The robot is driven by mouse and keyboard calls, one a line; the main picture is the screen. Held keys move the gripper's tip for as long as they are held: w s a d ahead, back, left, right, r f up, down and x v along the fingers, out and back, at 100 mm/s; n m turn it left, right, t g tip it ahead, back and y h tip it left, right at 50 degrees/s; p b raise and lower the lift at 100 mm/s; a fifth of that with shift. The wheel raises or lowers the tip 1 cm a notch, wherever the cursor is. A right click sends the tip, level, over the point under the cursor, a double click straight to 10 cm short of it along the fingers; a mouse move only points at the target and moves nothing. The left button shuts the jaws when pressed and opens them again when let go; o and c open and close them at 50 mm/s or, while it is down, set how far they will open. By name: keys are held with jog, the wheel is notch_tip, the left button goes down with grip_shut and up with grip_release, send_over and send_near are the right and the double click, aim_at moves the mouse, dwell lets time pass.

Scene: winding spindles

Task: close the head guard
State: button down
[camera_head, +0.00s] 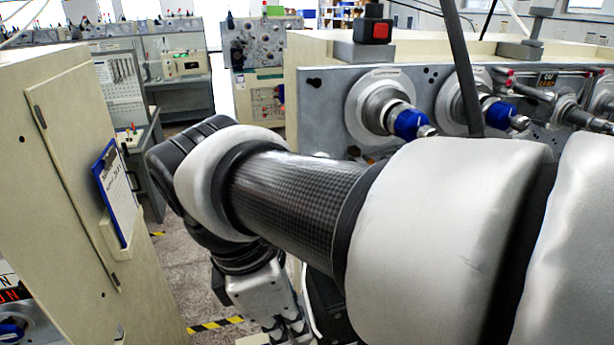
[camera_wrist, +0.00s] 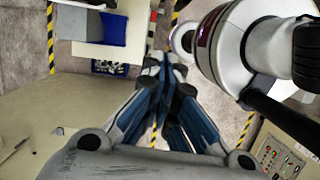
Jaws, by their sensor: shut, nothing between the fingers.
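My gripper (camera_wrist: 160,72) is shut and empty in the wrist view, its blue-grey fingers together above the floor. In the head view my gripper (camera_head: 288,328) hangs low in the aisle, partly cut off by the bottom edge. The spindle machine (camera_head: 322,112) stands at the right, with grey round heads and blue-collared spindles (camera_head: 408,122) on its front. My arm hides its lower front. I cannot make out which part is the head guard; a dark slanted bar (camera_head: 461,70) crosses in front of the spindles. My gripper is left of and below these spindles, touching nothing visible.
A beige cabinet (camera_head: 60,150) with a blue clipboard (camera_head: 115,190) bounds the aisle at left. A red button box (camera_head: 374,30) sits on the machine top. Yellow-black tape (camera_head: 215,325) marks the floor. A blue bin (camera_wrist: 113,28) shows in the wrist view.

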jog(key=d+f, duration=0.6)
jog(key=f, duration=0.3)
jog(key=shift+s+d, duration=0.15)
jog(key=shift+s, duration=0.25)
jog(key=shift+f, duration=0.1)
